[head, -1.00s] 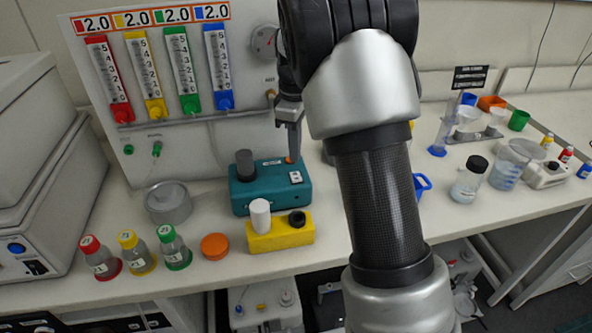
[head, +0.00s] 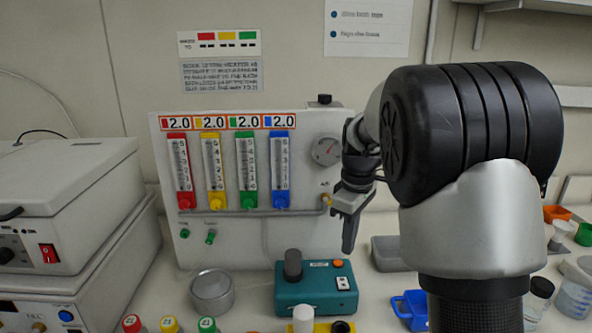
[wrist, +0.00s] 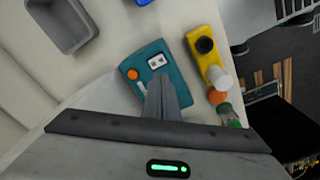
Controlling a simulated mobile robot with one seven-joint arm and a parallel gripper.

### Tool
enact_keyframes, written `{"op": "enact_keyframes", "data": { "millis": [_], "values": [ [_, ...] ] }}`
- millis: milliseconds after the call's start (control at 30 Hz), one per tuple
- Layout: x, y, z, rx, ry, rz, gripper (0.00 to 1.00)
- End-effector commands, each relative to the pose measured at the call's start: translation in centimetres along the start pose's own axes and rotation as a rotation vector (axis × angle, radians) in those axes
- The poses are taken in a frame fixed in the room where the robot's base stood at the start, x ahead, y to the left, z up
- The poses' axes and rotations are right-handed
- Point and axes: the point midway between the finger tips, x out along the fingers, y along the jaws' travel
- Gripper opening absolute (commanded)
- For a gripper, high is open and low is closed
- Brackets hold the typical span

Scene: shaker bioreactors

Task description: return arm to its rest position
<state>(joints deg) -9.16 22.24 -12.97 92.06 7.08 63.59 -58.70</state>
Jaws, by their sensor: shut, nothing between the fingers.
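My gripper (head: 349,232) hangs in the air in front of the right edge of the flowmeter panel (head: 270,232) in the head view, its fingers pointing down. The fingers are together and hold nothing; they show shut in the wrist view (wrist: 162,88) too. They appear over the teal device (wrist: 176,64) there, with clear height above it. The teal device (head: 313,299) has a dark grey knob, an orange button and a white switch plate. My arm covers part of the bench at the right.
A yellow block (wrist: 205,55) stands beside the teal device. A grey tray (wrist: 63,22) and a blue container (head: 411,306) lie to the right of it in the head view. A round metal dish (head: 212,293) and several capped bottles are at left. White instruments (head: 60,200) stand far left.

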Motion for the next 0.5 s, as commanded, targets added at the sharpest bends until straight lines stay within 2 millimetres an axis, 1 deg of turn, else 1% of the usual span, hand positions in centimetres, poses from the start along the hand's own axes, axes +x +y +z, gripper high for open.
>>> {"op": "enact_keyframes", "data": {
  "millis": [33, 100, 200, 333, 400, 500],
  "values": [
    [-2.5, -1.0, 0.8, 0.052, 0.029, 0.017, 0.0],
    [-4.9, -2.8, 2.1, 0.138, 0.064, 0.035, 0.0],
    [-7.9, -5.5, 4.0, 0.259, 0.113, 0.063, 0.0],
    [-10.9, -9.2, 6.5, 0.408, 0.177, 0.097, 0.0],
    [-12.1, -11.2, 8.0, 0.487, 0.211, 0.117, 0.0],
    [-13.2, -14.1, 10.0, 0.599, 0.261, 0.145, 0.0]
  ]
}}
